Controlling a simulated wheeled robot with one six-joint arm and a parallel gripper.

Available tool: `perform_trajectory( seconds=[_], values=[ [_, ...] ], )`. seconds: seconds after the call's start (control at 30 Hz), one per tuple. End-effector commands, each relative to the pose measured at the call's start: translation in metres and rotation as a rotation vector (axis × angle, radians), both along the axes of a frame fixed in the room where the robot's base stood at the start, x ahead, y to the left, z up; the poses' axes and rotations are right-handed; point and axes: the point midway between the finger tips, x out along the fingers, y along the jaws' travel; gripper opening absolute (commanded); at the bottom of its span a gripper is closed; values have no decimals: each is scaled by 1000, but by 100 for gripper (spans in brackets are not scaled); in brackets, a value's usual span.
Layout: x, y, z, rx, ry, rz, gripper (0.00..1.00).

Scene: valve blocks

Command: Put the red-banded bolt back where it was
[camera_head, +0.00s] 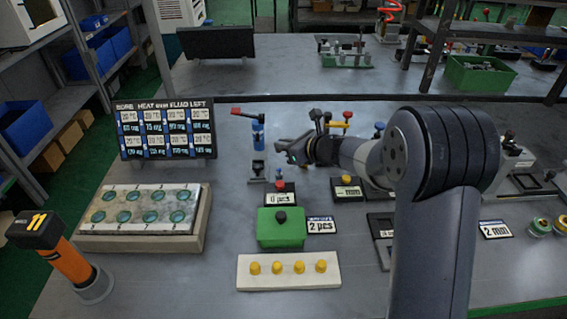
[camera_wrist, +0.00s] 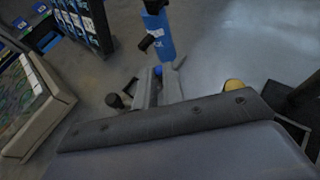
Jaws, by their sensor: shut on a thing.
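My gripper (camera_head: 287,150) is above the middle of the bench, in front of the blue post (camera_head: 258,134). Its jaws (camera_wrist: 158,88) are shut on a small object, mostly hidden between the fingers. A bit of blue shows there in the wrist view, but I cannot tell whether it belongs to the object. No red band can be made out on it, so I cannot tell if it is the red-banded bolt. A pale plate (camera_head: 147,193) with several green-ringed round spots lies at left. A white block (camera_head: 288,283) with several yellow knobs is in front.
A green box (camera_head: 281,236) with a black knob stands behind the white block. A display board (camera_head: 166,129) stands at back left. An orange post (camera_head: 66,262) is at front left. My arm hides part of the right side. Bare bench lies between plate and green box.

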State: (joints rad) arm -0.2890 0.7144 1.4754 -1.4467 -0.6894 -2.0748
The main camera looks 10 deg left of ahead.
Motion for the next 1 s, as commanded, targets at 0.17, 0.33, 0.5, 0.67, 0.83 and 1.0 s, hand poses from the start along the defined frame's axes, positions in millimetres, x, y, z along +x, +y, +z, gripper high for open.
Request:
perform_trajectory(
  seconds=[0.17,0.33,0.5,0.67,0.83,1.0],
  values=[
    [0,0,-19,1,0,0,0],
    [0,-1,-45,-1,3,-1,0],
    [0,-1,-54,0,-2,-1,0],
    [0,-1,-54,0,-2,-1,0],
    [0,-1,-58,0,-3,-1,0],
    [0,-1,-57,0,-2,-1,19]
  ],
)
